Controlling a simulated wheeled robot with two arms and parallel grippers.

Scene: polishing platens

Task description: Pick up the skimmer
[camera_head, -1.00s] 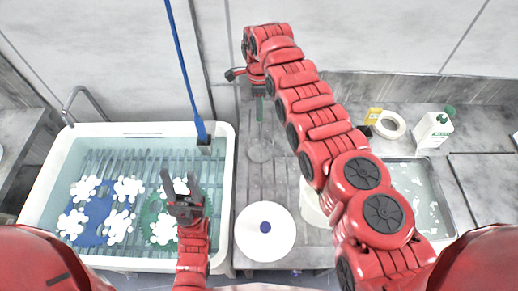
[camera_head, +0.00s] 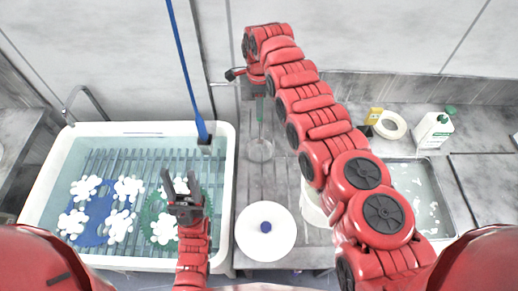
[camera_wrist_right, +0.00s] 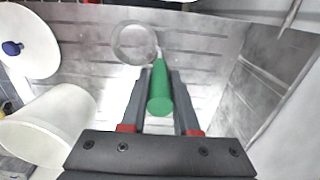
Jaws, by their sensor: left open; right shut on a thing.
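The skimmer has a green handle and a round, pale, see-through head (camera_head: 260,150). It is on the grey slatted counter area right of the sink in the head view. In the right wrist view its green handle (camera_wrist_right: 160,92) stands between the two dark fingers of my right gripper (camera_wrist_right: 157,88), which is shut on it. In the head view my right gripper (camera_head: 259,92) is at the handle's far end, partly hidden by its arm. I cannot tell whether the head touches the counter. My left gripper (camera_head: 181,186) is open and empty above the sink.
The white sink (camera_head: 228,180) holds water, a blue and a green disc, and several white flower-like pieces. A white lid (camera_head: 265,231) with a blue knob lies near the front, beside a white bucket (camera_head: 312,208). Tape (camera_head: 390,125), a bottle (camera_head: 434,130) and a tray (camera_head: 448,200) are right.

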